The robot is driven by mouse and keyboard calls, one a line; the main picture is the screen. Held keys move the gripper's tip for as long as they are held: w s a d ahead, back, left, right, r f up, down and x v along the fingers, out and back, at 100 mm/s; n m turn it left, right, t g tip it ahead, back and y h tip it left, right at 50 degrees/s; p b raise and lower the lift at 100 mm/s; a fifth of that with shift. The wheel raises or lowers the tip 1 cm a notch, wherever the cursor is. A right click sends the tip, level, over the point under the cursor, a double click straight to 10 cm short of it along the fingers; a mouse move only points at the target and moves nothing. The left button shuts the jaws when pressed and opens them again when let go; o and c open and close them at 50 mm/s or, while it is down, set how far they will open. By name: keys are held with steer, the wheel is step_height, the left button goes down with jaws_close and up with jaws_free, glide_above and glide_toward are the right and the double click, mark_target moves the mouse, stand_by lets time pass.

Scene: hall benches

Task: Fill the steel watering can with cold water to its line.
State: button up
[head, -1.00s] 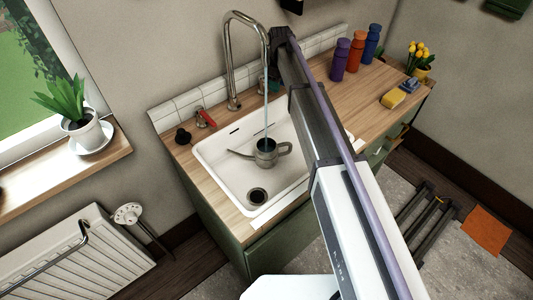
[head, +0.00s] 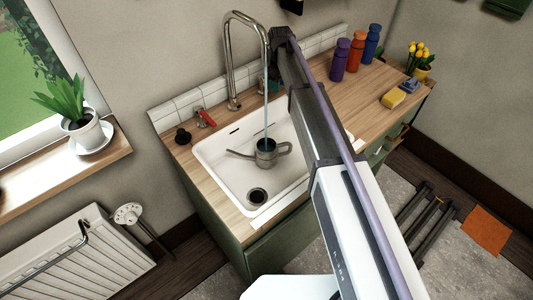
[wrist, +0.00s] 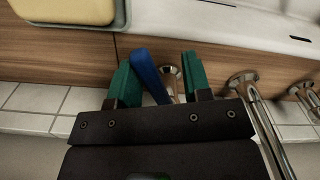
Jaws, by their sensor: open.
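The steel watering can (head: 266,152) stands in the white sink (head: 222,160), its spout to the left and its handle to the right. A thin stream of water (head: 267,115) runs from the tall chrome spout (head: 232,60) into its top. The fill line and water level are too small to make out. In the wrist view a blue tap lever (wrist: 148,75) on a chrome base (wrist: 172,78) lies between the green fingertips of my open gripper (wrist: 158,80), closer to the left one. In the head view my arm mostly hides this lever and my gripper (head: 268,86).
A red tap lever (head: 205,117) and a black knob (head: 183,136) are left of the spout. Several bottles (head: 355,52), a yellow sponge (head: 393,98) and yellow tulips (head: 419,52) stand at the counter's right. In the wrist view, something yellow (wrist: 65,10) lies on a greyish tray beside the sink.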

stand_by(0.5)
steer(key=s+a+m, duration=0.1)
steer(key=m, duration=0.1)
steer(key=s+m, duration=0.1)
steer(key=m, duration=0.1)
steer(key=shift+a, duration=0.35)
steer(key=shift+m, duration=0.3)
steer(key=shift+a, duration=0.15)
steer(key=shift+m, duration=0.3)
steer(key=shift+w+d+n, duration=0.35)
steer(key=shift+d+n, duration=0.05)
steer(key=shift+n, duration=0.6)
